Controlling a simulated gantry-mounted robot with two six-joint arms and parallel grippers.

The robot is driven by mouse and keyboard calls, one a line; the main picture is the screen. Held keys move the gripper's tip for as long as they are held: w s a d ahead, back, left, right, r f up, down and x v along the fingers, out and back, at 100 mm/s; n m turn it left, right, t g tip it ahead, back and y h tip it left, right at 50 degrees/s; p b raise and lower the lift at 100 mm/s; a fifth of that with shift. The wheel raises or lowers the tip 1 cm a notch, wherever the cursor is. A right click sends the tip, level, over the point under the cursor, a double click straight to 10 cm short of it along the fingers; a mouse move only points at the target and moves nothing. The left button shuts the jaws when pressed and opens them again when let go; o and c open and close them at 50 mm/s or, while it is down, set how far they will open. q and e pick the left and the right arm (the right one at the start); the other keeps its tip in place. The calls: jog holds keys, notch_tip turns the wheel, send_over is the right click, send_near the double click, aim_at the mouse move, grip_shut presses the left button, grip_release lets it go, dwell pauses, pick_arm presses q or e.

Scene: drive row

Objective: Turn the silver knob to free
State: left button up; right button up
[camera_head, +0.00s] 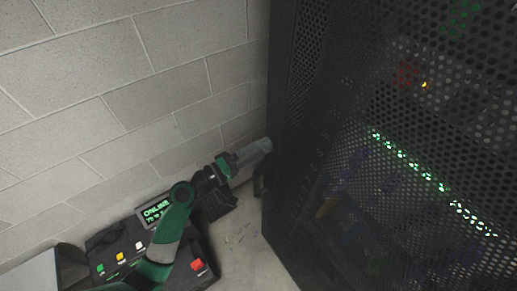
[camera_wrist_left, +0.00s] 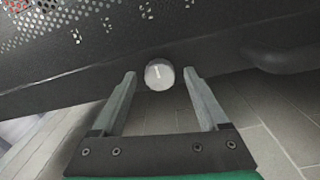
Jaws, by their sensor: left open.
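The silver knob (camera_wrist_left: 159,75) is a small round pale piece with a short light mark on its face. It sits on the dark front of the rack in the left wrist view. My left gripper (camera_wrist_left: 159,82) is open, with one finger on each side of the knob. I cannot tell whether the fingertips reach past its face, but gaps show at both sides. In the head view my left gripper (camera_head: 254,151) is at the rack's left edge, and the knob is hidden there. My right gripper is not in view.
The tall black rack (camera_head: 290,120) has a perforated door with green lights behind it. A control box (camera_head: 190,250) with coloured buttons and an "ONLINE" display lies below my left arm. A block wall (camera_head: 130,90) stands behind. A dark curved handle (camera_wrist_left: 285,60) is right of the knob.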

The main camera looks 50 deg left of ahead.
pick_arm(q)
jog(key=s+a+p, duration=0.1)
jog(key=s+p, duration=0.6)
jog(key=s, duration=0.4)
jog(key=shift+s+a+f, duration=0.2)
jog(key=shift+s+a, duration=0.05)
jog(key=shift+a, duration=0.1)
